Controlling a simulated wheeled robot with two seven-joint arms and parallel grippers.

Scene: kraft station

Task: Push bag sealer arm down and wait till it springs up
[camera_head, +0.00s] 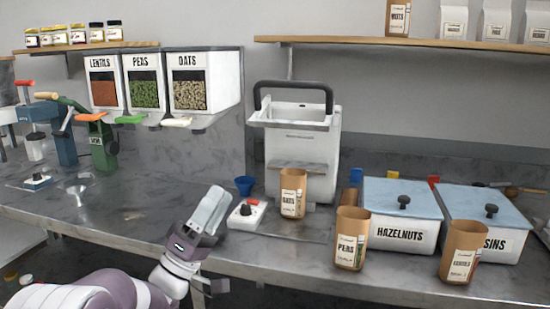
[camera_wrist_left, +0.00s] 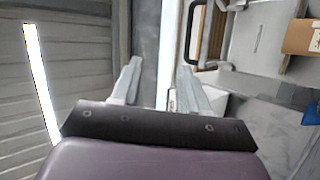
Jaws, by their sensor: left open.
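The bag sealer (camera_head: 318,160) is a white upright machine on the counter near the centre. Its arm, with a dark handle (camera_head: 293,86), is raised at the top. A paper bag labelled oats (camera_head: 292,193) stands at the sealer's front. My left gripper (camera_head: 213,207) is over the counter's front part, left of the sealer and below its handle height, touching nothing that I can see. In the left wrist view its two fingers (camera_wrist_left: 156,82) are apart with nothing between them. The sealer's dark handle (camera_wrist_left: 193,42) shows there at upper right, beyond the fingers. My right gripper is out of view.
A small white box with a dark knob (camera_head: 246,215) and a blue funnel (camera_head: 244,186) sit between gripper and sealer. Paper bags (camera_head: 350,238) and lidded bins (camera_head: 403,232) crowd the right. The counter left of the gripper (camera_head: 130,200) is mostly clear.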

